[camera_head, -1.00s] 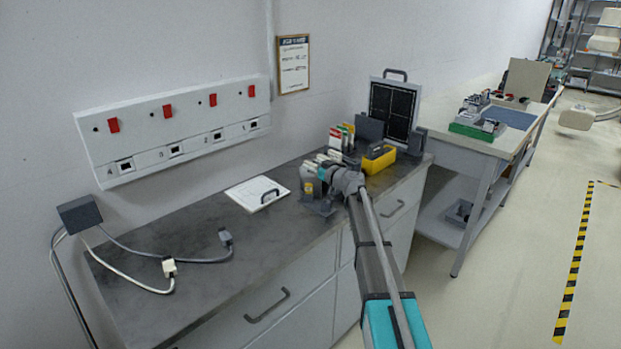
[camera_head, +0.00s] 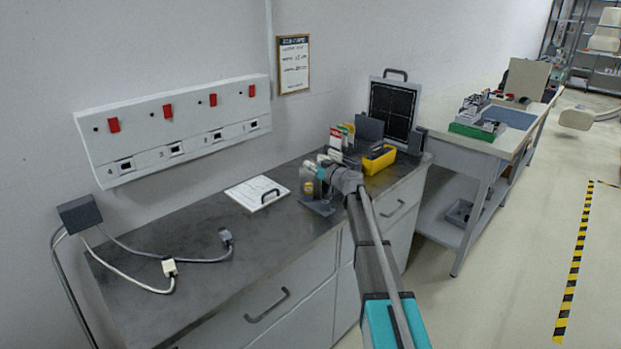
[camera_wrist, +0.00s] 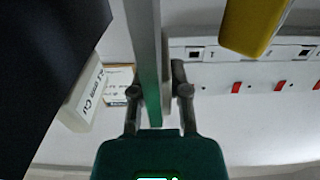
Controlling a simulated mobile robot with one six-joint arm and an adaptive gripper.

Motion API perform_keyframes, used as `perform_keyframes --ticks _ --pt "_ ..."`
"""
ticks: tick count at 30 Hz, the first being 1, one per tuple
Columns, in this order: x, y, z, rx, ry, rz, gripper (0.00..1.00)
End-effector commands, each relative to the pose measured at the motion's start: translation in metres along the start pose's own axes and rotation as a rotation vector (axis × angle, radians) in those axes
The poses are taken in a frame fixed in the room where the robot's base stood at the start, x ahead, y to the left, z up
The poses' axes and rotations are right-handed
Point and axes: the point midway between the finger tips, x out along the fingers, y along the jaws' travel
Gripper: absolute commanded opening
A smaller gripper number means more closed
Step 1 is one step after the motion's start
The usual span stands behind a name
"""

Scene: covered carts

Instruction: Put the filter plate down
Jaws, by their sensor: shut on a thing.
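My gripper (camera_wrist: 160,92) is shut on a thin grey plate with a green part, which I take to be the filter plate (camera_wrist: 144,45). In the wrist view it shows nearly edge-on, as a long narrow strip between the two fingers. In the head view my gripper (camera_head: 322,172) is over the right part of the dark counter, beside a small stand (camera_head: 319,206) and a yellow-marked jar (camera_head: 308,188). The held plate is too small there to make out clearly. I cannot tell whether it touches anything below.
A yellow bin (camera_head: 378,160), upright coloured cards (camera_head: 340,135) and a black framed panel (camera_head: 393,110) stand close behind my gripper. Cables (camera_head: 168,268) lie further left. The counter between is clear.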

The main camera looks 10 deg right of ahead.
Motion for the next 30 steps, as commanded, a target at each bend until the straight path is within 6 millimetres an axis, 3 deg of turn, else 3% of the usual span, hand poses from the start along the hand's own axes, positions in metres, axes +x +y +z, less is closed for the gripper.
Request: perform_keyframes --ticks 17,30 --pt "0.000 0.000 -0.004 0.000 0.000 0.000 0.00" --pt "0.000 0.000 -0.036 0.000 0.000 0.000 0.00"
